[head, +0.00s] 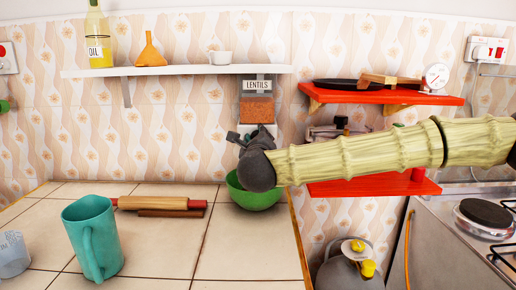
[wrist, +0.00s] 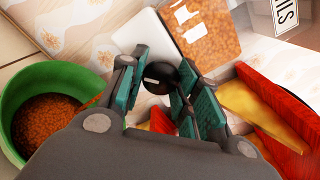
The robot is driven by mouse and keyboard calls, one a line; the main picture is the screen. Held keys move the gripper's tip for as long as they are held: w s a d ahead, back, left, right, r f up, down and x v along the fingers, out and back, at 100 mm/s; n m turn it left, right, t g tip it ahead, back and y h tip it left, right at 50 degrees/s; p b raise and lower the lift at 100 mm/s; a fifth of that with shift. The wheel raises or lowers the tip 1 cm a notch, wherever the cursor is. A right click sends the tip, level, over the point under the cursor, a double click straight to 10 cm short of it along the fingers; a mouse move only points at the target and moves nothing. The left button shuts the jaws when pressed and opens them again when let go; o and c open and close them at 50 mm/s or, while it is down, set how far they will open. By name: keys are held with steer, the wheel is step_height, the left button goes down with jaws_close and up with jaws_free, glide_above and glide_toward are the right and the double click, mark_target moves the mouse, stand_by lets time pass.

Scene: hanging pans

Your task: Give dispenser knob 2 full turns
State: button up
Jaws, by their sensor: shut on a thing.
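The lentil dispenser (head: 256,105) hangs on the tiled wall under the white shelf, with a LENTILS label and orange lentils in its window. In the wrist view its window (wrist: 207,38) and pale lower body (wrist: 152,50) are tilted. The dark round knob (wrist: 160,77) sits between the fingers of my gripper (wrist: 167,90), which is shut on it. In the head view my gripper (head: 247,137) is in front of the dispenser's lower part and hides the knob. A green bowl (head: 254,194) stands below; in the wrist view lentils (wrist: 45,123) lie in it.
Red shelves (head: 390,93) with a pan, a board and a dial are to the right of the dispenser. A teal mug (head: 92,237) and a rolling pin (head: 155,203) are on the tiled counter. The counter's front middle is clear.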

steer(key=shift+f+m+b, duration=0.15)
steer(key=shift+m+b, duration=0.65)
steer(key=shift+m, duration=0.3)
steer(key=o, duration=1)
steer(key=shift+d, duration=0.1)
steer(key=s, duration=1.2)
